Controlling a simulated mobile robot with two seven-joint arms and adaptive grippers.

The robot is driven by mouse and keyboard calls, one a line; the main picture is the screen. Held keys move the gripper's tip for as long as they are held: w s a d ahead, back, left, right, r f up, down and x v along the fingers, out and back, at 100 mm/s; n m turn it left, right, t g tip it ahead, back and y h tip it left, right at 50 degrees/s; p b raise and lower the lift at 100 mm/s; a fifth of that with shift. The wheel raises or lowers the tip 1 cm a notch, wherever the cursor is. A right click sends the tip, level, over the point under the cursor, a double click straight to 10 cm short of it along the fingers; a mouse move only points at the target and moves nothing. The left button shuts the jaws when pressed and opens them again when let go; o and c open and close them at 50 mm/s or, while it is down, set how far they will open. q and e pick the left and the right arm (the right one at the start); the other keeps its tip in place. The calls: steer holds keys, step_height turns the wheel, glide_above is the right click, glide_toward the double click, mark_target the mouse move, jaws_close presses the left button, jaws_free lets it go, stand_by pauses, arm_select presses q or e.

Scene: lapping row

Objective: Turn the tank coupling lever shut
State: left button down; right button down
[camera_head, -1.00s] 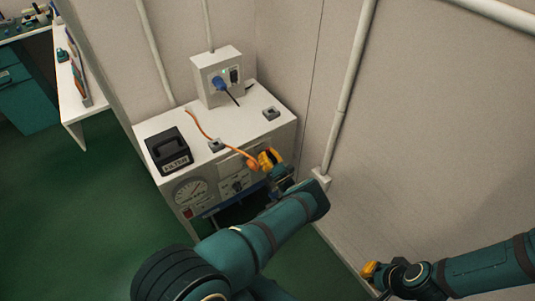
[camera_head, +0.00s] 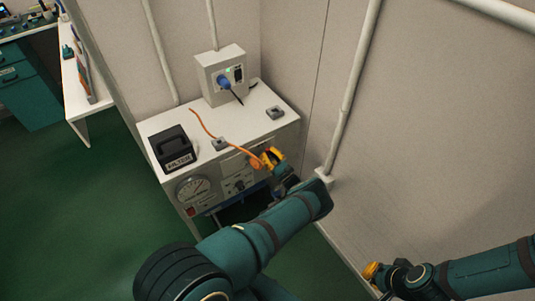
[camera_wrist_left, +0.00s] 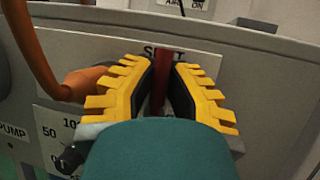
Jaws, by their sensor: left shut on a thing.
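The red coupling lever (camera_wrist_left: 160,82) stands upright in the left wrist view, between the yellow fingers of my left gripper (camera_wrist_left: 163,88), which is shut on it. The lever crosses a white label (camera_wrist_left: 195,58) whose middle letters are hidden; an "S" and a "T" show. The orange coupling (camera_wrist_left: 88,82) with its hose is just left of the fingers. In the head view, my left gripper (camera_head: 272,158) is at the cabinet's upper front edge and hides the lever. My right gripper (camera_head: 373,271) is low at the right, away from the cabinet; its opening cannot be made out.
The white cabinet (camera_head: 245,128) carries a black handled box (camera_head: 173,148), a grey socket box with a blue plug (camera_head: 224,82) and small grey blocks. A round gauge (camera_head: 193,188) is on its front. A wall with a pipe (camera_head: 350,90) stands close on the right. Green floor is clear at left.

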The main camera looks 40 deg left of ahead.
arm_select(q)
steer(key=c, duration=1)
jaws_free()
